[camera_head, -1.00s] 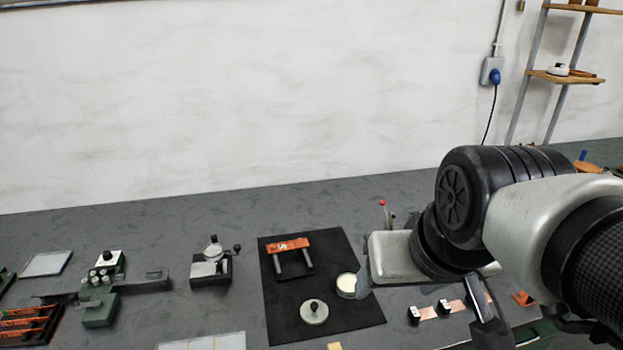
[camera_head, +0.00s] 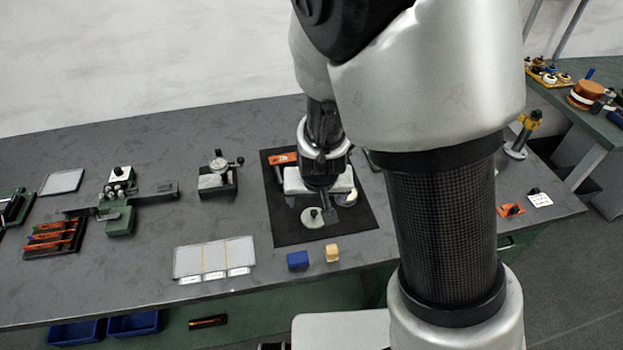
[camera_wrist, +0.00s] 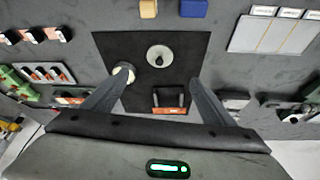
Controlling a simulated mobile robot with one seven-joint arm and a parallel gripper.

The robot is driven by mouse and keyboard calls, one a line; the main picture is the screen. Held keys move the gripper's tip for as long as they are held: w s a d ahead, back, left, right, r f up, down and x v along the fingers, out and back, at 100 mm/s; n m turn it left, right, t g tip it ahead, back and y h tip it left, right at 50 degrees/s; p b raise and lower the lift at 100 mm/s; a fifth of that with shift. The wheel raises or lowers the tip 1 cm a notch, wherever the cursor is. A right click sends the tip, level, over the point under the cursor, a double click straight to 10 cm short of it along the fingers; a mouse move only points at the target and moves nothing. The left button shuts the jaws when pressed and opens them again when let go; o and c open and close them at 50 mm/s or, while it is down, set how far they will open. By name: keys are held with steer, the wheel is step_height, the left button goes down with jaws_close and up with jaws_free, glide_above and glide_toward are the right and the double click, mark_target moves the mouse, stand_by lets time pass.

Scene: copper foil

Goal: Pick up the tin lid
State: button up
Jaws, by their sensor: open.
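The tin lid (camera_head: 311,221) is a round pale grey disc with a dark knob, lying on a black mat (camera_head: 290,234). A round tin with a pale inside (camera_wrist: 123,73) stands on the mat beside the left finger, partly hidden.
A blue block (camera_head: 298,260) and a tan block (camera_head: 332,252) sit in front of the mat. A pale panel (camera_head: 214,258) lies to the left.

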steer(key=b, duration=0.2)
glide_above(314, 216)
steer(key=s, duration=0.2)
steer(key=f, duration=0.9)
steer(key=shift+s, duration=0.2)
steer(key=shift+p+x, duration=0.3)
steer(key=shift+x, duration=2.55)
steer(key=c, duration=1.1)
